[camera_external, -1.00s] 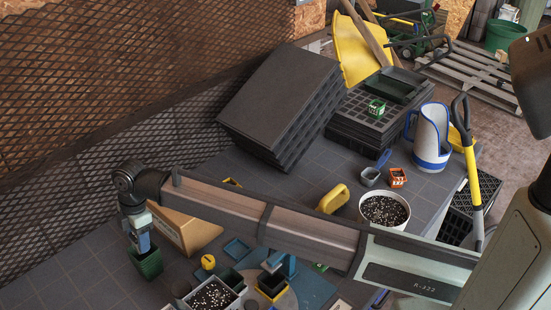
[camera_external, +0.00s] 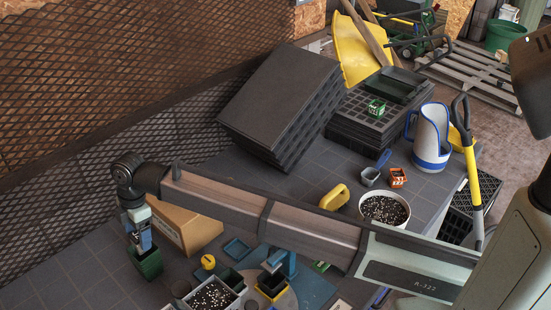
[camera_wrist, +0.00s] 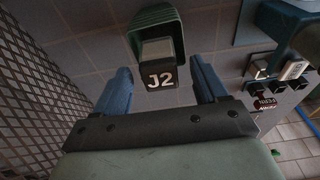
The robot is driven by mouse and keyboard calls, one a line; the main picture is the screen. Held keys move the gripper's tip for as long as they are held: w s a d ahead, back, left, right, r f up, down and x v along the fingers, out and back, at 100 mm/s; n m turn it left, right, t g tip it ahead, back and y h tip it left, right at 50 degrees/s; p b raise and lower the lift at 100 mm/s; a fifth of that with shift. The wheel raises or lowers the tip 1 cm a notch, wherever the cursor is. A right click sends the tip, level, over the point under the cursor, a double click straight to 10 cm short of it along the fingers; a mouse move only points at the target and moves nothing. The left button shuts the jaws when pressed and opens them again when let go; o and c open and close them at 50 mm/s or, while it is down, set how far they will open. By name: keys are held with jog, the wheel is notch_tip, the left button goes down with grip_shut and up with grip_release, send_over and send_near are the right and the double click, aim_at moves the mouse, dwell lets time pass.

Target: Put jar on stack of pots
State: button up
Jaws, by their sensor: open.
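My gripper (camera_external: 146,248) is over a dark green pot (camera_external: 147,265) at the lower left of the outside view. In the wrist view my gripper's blue fingers (camera_wrist: 163,85) are apart. Between and beyond their tips is a dark, square-sided thing with a pale top and the white mark "J2" (camera_wrist: 160,78). It is at the near end of a green ribbed pot (camera_wrist: 164,18). I cannot tell whether it is the jar, or whether the pot is one or several nested. The fingers do not visibly pinch anything.
A cardboard box (camera_external: 190,228) stands right of the green pot. A mesh wall (camera_external: 60,190) runs along the left. The tiled top left of the green pot is bare.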

notch_tip(320, 180, up, 10)
jog(key=w+d, duration=0.1)
dwell(0.8)
